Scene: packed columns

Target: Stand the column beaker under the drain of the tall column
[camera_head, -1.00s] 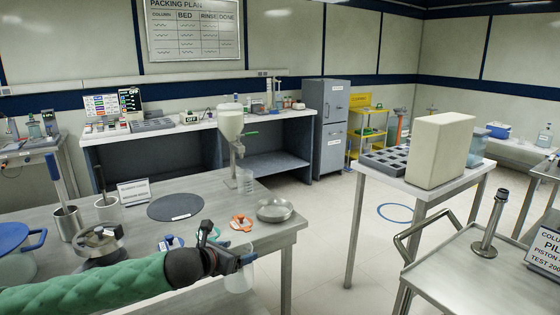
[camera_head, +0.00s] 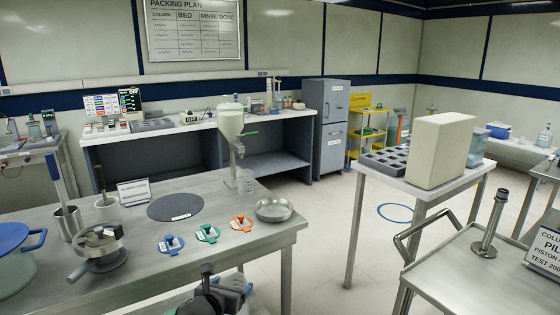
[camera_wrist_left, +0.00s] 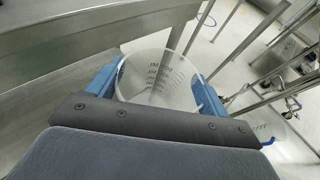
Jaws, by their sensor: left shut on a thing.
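My left gripper (camera_head: 232,288) is low in the head view, at the front edge of the steel table, below the table top. In the left wrist view its blue fingers (camera_wrist_left: 158,88) are shut on a clear beaker (camera_wrist_left: 160,75) with printed graduations, one finger on each side. The beaker also shows, partly hidden, in the head view (camera_head: 236,283). A white funnel-topped vessel (camera_head: 230,121) with a green lever stands at the table's back right edge, and a clear graduated container (camera_head: 245,182) stands by its foot. I cannot tell for sure which thing is the tall column. My right gripper is out of view.
A second table (camera_head: 425,187) with a beige block (camera_head: 440,150) stands right, across open floor.

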